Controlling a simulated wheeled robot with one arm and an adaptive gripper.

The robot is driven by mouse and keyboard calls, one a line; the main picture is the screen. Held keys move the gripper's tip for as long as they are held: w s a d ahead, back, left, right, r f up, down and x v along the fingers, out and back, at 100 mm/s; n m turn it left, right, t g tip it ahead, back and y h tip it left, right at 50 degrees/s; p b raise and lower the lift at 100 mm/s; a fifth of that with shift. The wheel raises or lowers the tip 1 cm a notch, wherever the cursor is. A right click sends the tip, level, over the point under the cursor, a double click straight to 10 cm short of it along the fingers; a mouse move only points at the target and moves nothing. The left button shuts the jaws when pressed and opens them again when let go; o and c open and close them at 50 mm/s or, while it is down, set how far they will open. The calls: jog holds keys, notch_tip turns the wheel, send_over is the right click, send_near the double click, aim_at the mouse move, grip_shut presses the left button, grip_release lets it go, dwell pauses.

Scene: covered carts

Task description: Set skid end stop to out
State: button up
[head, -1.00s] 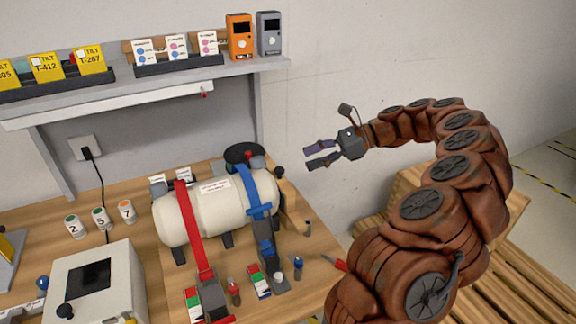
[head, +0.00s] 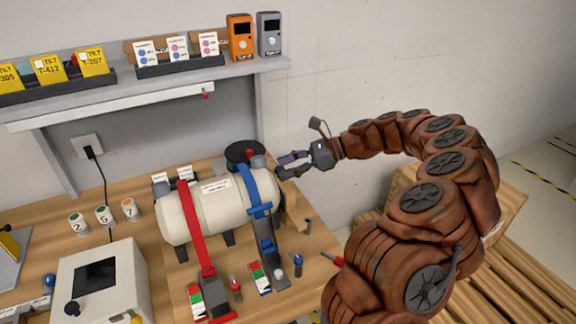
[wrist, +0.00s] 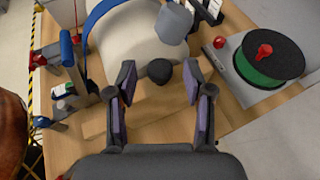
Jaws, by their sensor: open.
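A white tank (head: 220,208) lies on a wooden skid board, held by a red strap (head: 190,220) and a blue strap (head: 256,190). At its right end is an upright wooden block (head: 292,212), seemingly the end stop; its setting cannot be read. In the wrist view a black knob (wrist: 159,70) stands by the tank's end, above a wooden board (wrist: 150,118). My gripper (head: 281,168) is open and empty at the tank's right end. In the wrist view its fingertips (wrist: 159,78) lie either side of the knob; I cannot tell whether they touch it. In the head view the gripper hides the knob.
A grey cylindrical part (wrist: 173,22) sits near the tank's end. A dark reel with a green side (wrist: 268,62) stands at the right in the wrist view. The blue strap's lever (wrist: 68,52) rises on the left.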

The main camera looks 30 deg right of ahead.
grip_shut()
dwell(0.3)
dwell(0.3)
